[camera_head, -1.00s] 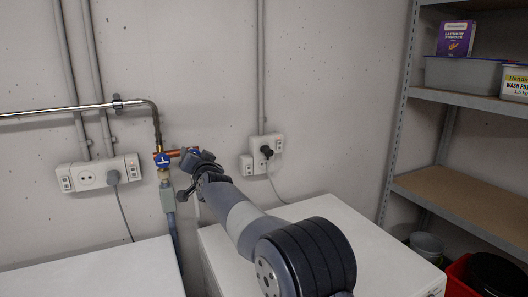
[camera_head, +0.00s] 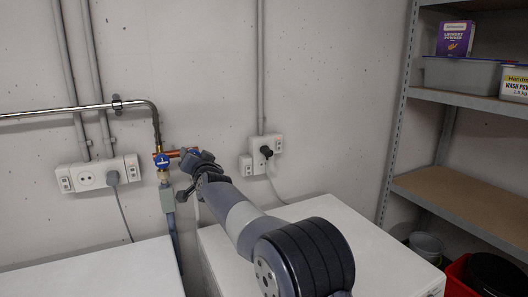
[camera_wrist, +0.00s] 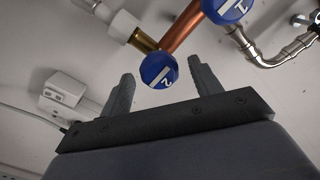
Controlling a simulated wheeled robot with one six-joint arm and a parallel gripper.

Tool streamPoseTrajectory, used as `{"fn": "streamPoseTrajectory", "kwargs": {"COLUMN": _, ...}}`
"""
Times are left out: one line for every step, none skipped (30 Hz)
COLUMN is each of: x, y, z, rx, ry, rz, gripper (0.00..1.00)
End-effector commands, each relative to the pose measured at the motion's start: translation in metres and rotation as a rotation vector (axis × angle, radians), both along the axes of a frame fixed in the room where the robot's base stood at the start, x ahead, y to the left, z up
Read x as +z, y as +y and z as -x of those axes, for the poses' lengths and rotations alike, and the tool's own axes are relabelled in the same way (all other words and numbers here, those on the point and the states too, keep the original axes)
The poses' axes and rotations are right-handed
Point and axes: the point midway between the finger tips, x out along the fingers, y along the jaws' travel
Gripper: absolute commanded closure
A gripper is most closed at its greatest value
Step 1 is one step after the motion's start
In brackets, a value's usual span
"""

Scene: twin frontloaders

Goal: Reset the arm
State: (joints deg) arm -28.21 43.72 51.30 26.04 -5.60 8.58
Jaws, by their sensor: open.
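My gripper (camera_wrist: 160,88) is open in the wrist view, its two fingers apart with nothing held between them. A round blue valve knob marked 2 (camera_wrist: 158,71) shows just beyond the gap between the fingertips; I cannot tell whether a finger touches it. A second blue knob marked 1 (camera_wrist: 226,10) sits on the same copper pipe. In the head view my gripper (camera_head: 190,172) is at the pipework by the wall, beside the blue knob 1 (camera_head: 162,160). My arm hides knob 2 there, at least in large part.
Two white machine tops, left (camera_head: 100,272) and right (camera_head: 375,245), stand below. Wall sockets (camera_head: 98,175) and (camera_head: 262,152) with plugged cords flank the pipes. A metal shelf (camera_head: 455,205) with a purple box (camera_head: 455,38) and a grey bin (camera_head: 460,73) is at right.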

Motion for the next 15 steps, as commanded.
{"fn": "streamPoseTrajectory", "kwargs": {"x": -0.003, "y": -0.003, "z": 0.006, "rx": 0.000, "ry": -0.001, "rz": -0.001, "gripper": 0.40}}
{"fn": "streamPoseTrajectory", "kwargs": {"x": -0.003, "y": -0.005, "z": 0.010, "rx": 0.000, "ry": -0.001, "rz": -0.001, "gripper": 0.40}}
{"fn": "streamPoseTrajectory", "kwargs": {"x": -0.003, "y": -0.007, "z": 0.014, "rx": 0.000, "ry": -0.001, "rz": -0.001, "gripper": 0.40}}
{"fn": "streamPoseTrajectory", "kwargs": {"x": -0.003, "y": -0.008, "z": 0.018, "rx": 0.000, "ry": -0.001, "rz": -0.001, "gripper": 0.40}}
{"fn": "streamPoseTrajectory", "kwargs": {"x": -0.003, "y": -0.010, "z": 0.021, "rx": 0.000, "ry": -0.001, "rz": -0.001, "gripper": 0.40}}
{"fn": "streamPoseTrajectory", "kwargs": {"x": -0.003, "y": -0.012, "z": 0.026, "rx": 0.000, "ry": -0.001, "rz": -0.001, "gripper": 0.40}}
{"fn": "streamPoseTrajectory", "kwargs": {"x": -0.002, "y": -0.014, "z": 0.030, "rx": 0.000, "ry": -0.001, "rz": -0.001, "gripper": 0.40}}
{"fn": "streamPoseTrajectory", "kwargs": {"x": -0.003, "y": -0.016, "z": 0.033, "rx": 0.001, "ry": -0.001, "rz": 0.000, "gripper": 0.40}}
{"fn": "streamPoseTrajectory", "kwargs": {"x": -0.002, "y": -0.018, "z": 0.038, "rx": 0.000, "ry": -0.001, "rz": -0.001, "gripper": 0.40}}
{"fn": "streamPoseTrajectory", "kwargs": {"x": -0.003, "y": -0.020, "z": 0.042, "rx": 0.001, "ry": -0.001, "rz": 0.000, "gripper": 0.40}}
{"fn": "streamPoseTrajectory", "kwargs": {"x": -0.002, "y": -0.022, "z": 0.046, "rx": 0.000, "ry": -0.001, "rz": -0.001, "gripper": 0.40}}
{"fn": "streamPoseTrajectory", "kwargs": {"x": -0.003, "y": -0.024, "z": 0.051, "rx": 0.001, "ry": -0.001, "rz": 0.000, "gripper": 0.40}}
{"fn": "streamPoseTrajectory", "kwargs": {"x": -0.002, "y": -0.026, "z": 0.055, "rx": 0.001, "ry": -0.002, "rz": -0.001, "gripper": 0.40}}
{"fn": "streamPoseTrajectory", "kwargs": {"x": -0.002, "y": -0.028, "z": 0.058, "rx": 0.000, "ry": -0.001, "rz": -0.001, "gripper": 0.40}}
{"fn": "streamPoseTrajectory", "kwargs": {"x": -0.002, "y": -0.030, "z": 0.064, "rx": 0.001, "ry": -0.002, "rz": -0.002, "gripper": 0.40}}
